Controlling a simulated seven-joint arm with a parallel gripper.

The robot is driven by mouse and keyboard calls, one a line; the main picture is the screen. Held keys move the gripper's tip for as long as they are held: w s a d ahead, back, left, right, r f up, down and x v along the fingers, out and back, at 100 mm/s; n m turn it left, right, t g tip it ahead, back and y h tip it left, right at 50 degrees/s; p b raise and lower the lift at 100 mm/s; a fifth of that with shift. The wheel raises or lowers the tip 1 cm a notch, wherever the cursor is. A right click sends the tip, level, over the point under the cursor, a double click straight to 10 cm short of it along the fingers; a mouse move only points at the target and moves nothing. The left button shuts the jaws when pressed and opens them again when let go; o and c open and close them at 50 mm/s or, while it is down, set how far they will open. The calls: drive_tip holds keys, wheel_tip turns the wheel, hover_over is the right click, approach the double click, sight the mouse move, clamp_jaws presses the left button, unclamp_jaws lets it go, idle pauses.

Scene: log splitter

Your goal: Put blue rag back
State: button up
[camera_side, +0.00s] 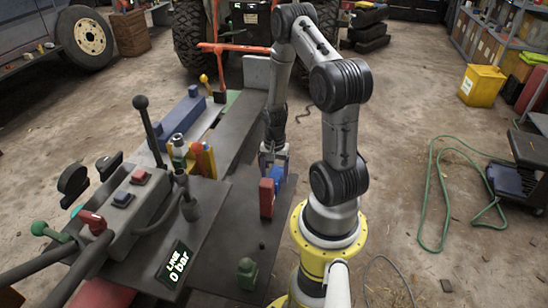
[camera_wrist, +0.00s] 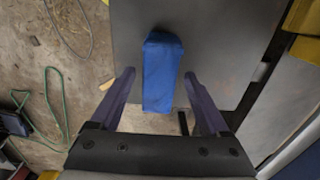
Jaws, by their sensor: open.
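The blue rag (camera_wrist: 162,72) shows as a long folded blue piece in the wrist view, over the edge of a dark grey plate. In the side view it is a small blue patch (camera_side: 280,178) below my gripper (camera_side: 273,157), partly hidden behind a red block (camera_side: 267,198). My gripper also shows in the wrist view (camera_wrist: 158,78), its two fingers spread, one on each side of the rag with gaps between. It is open and empty. I cannot tell how far below the fingertips the rag lies.
Levers and a control box (camera_side: 130,203) stand left. A yellow holder (camera_side: 204,160) is close by. A green hose (camera_side: 428,200) lies on the floor.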

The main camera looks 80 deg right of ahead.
sight(273, 174)
wheel_tip(273, 174, up, 12)
drive_tip(key=w+a+r+n+t+h, duration=0.1)
drive_tip(key=w+a+r+n, duration=0.25)
drive_tip(key=a+r, duration=0.3)
drive_tip(key=w+a+r+n+t, duration=0.1)
drive_tip(key=w+a+r+n, duration=0.1)
drive_tip(key=a+r+n, duration=0.5)
drive_tip(key=s+a+r+n+t, duration=0.1)
drive_tip(key=s+a+r+n, duration=0.2)
drive_tip(key=s+a+r, duration=0.1)
drive_tip(key=s+a+r+n+t+y, duration=0.1)
drive_tip(key=s+a+r+n+t, duration=0.1)
drive_tip(key=s+a+r+n, duration=0.2)
drive_tip(key=a, duration=0.3)
drive_tip(key=shift+a+t, duration=0.3)
drive_tip(key=shift+n, duration=0.25)
